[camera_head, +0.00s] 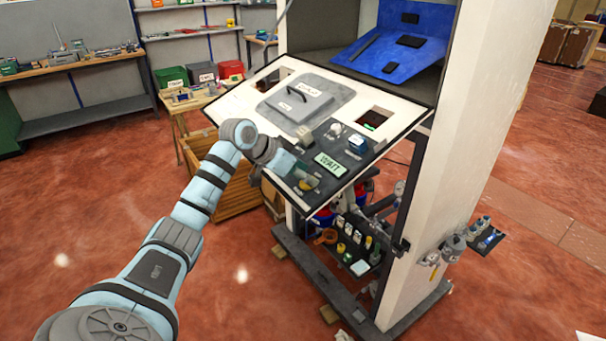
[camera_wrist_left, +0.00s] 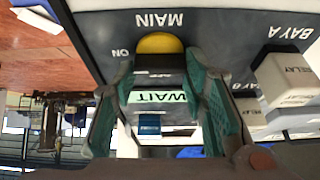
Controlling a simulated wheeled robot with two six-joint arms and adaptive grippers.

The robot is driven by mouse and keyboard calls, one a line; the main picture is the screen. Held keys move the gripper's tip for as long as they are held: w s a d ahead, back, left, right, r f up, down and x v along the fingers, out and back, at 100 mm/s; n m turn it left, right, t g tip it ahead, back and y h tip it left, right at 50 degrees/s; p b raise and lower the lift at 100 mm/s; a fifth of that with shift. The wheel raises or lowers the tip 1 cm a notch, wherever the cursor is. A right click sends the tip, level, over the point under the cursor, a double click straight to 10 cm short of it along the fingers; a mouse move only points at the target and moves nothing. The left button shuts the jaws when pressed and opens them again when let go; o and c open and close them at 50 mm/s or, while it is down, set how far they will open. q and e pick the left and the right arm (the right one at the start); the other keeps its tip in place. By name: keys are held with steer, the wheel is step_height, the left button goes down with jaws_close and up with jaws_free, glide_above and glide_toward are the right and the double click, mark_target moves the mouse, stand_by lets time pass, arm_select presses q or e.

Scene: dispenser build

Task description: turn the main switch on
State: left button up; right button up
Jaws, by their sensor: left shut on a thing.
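The main switch is a round yellow knob (camera_wrist_left: 158,43) on the dark control panel, under the upside-down word MAIN in the left wrist view; ON is printed beside it. It also shows as a small yellow spot in the head view (camera_head: 308,183), at the panel's lower edge. The fingers hide part of the switch. In the head view the left gripper (camera_head: 296,171) reaches the panel from the left. My right gripper is in neither view.
A lit WAIT display (camera_head: 328,164) sits close beside the switch. A white relay block (camera_wrist_left: 285,80) stands out near the gripper. A grey handled lid (camera_head: 305,98) and a blue sloped board (camera_head: 395,45) are farther up. A small parts shelf (camera_head: 345,245) hangs below.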

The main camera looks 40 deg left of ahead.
arm_select(q)
steer(key=o, duration=1.2)
steer(key=shift+c, duration=0.2)
steer(key=shift+s+a+r, duration=0.1)
steer(key=shift+r, duration=0.05)
steer(key=v, duration=1.1)
steer(key=shift+s, duration=0.25)
steer(key=shift+w+r, duration=0.1)
